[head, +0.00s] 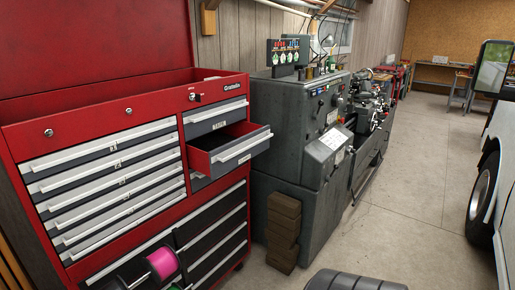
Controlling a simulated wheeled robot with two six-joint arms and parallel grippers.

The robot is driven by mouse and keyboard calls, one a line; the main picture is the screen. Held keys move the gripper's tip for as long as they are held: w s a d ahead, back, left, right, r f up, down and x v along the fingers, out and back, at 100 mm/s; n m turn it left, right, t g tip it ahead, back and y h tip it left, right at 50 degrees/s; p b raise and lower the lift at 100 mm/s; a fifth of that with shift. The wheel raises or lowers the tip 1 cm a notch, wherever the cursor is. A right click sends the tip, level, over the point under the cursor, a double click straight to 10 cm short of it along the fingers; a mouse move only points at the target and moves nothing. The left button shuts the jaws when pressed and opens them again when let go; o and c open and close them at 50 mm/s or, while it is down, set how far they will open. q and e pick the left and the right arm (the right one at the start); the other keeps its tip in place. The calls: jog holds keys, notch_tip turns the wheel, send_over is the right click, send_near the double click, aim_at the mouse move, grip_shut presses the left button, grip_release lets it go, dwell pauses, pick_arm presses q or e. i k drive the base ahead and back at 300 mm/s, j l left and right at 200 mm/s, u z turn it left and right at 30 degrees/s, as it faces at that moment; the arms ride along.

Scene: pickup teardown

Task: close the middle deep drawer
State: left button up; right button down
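The middle deep drawer (243,152) is in the right column of the red tool chest (95,127). It is pulled out, with its grey front and white handle standing clear of the chest and its red side wall showing. The inside looks dark, and I cannot tell whether it holds anything. A grey drawer (215,118) above it is shut. Another drawer (200,182) below it is partly hidden behind the open one. Neither of my grippers shows in the head view.
A dark grey lathe (295,130) stands just right of the chest. Stacked brown blocks (283,230) sit on the floor before it. A tire (350,281) and a pink spool (163,262) are at the bottom edge. A vehicle wheel (480,200) is at right. The concrete aisle between is clear.

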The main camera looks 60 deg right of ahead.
aim_at(214, 153)
jog(key=z, duration=1.65)
